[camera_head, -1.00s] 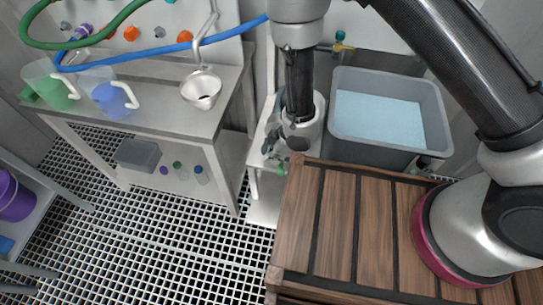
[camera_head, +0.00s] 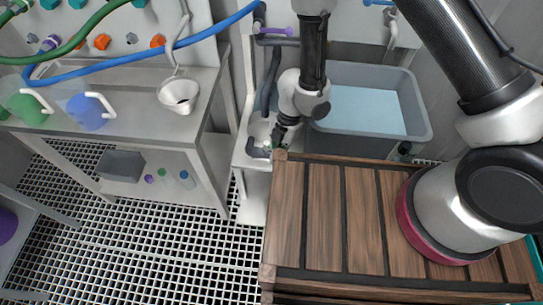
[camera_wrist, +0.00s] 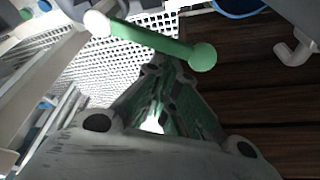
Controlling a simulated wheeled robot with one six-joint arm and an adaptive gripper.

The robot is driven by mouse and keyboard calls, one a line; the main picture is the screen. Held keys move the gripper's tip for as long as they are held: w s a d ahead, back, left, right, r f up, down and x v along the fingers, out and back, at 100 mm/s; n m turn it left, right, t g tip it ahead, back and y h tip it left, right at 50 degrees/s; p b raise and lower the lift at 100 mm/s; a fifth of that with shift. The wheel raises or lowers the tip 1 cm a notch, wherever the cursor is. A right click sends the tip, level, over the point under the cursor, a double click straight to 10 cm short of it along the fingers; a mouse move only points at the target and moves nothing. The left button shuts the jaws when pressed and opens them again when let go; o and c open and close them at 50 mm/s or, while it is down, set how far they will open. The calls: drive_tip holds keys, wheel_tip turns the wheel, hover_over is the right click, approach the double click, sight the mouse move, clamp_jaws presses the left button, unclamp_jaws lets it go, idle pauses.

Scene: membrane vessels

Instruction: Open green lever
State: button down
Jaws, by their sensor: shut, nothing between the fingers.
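The green lever (camera_wrist: 155,41) shows in the wrist view as a green bar with a green knob at its right end and a pale round end at its left. My gripper (camera_wrist: 166,68) is shut and empty, its fingertips just below the bar in the picture. I cannot tell whether they touch it. In the head view my gripper (camera_head: 278,134) points down over the pale ledge left of the tub, by the wooden bench's far left corner. The lever is not clear there, hidden or too small.
A grey tub (camera_head: 422,118) of pale liquid stands right of my gripper. The slatted wooden bench (camera_head: 325,220) lies in front. A purple handle (camera_head: 275,31) and dark pipes are behind. A side table (camera_head: 135,127) with jugs and a funnel (camera_head: 180,92) stands left over grating.

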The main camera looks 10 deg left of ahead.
drive_tip(key=shift+w+d+n, duration=0.9)
drive_tip(key=shift+w+d, duration=0.25)
drive_tip(key=shift+w, duration=0.45)
